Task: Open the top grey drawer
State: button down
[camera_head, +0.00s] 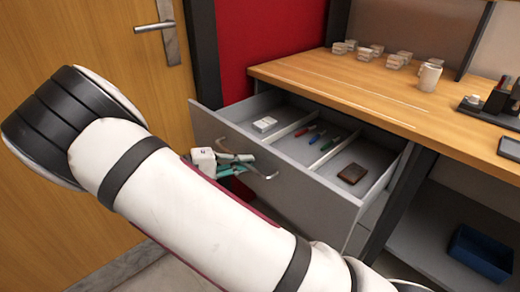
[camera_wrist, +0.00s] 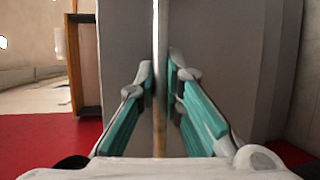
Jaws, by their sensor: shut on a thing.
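The top grey drawer (camera_head: 285,178) is pulled well out from under the wooden counter, and its inside shows in the head view. A curved metal handle (camera_head: 245,158) is on its front. My gripper (camera_head: 238,163) is at the handle, with its teal fingers on either side of the bar. In the wrist view, my gripper (camera_wrist: 161,85) is shut on the handle bar (camera_wrist: 160,115), which runs upright between the fingers. The grey drawer front (camera_wrist: 225,50) fills the view behind it. My forearm hides part of the drawer's lower front in the head view.
Inside the drawer lie a white box (camera_head: 265,124), several pens (camera_head: 317,137) and a brown item (camera_head: 352,173) between dividers. The wooden counter (camera_head: 340,85) carries cups (camera_head: 429,77) and small blocks. A blue bin (camera_head: 481,255) is on the lower shelf. A wooden door (camera_head: 100,50) stands left.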

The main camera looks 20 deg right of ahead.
jog(key=shift+s+a, duration=0.25)
jog(key=shift+a, duration=0.5)
jog(key=shift+s+a, duration=0.2)
jog(key=shift+a, duration=0.5)
jog(key=c, duration=2)
grip_release()
jog(key=shift+o, duration=0.2)
jog(key=a+r, duration=0.2)
jog(key=a, duration=0.9)
jog(key=shift+w+a, duration=0.3)
jog(key=shift+a, duration=0.1)
jog(key=shift+r, duration=0.1)
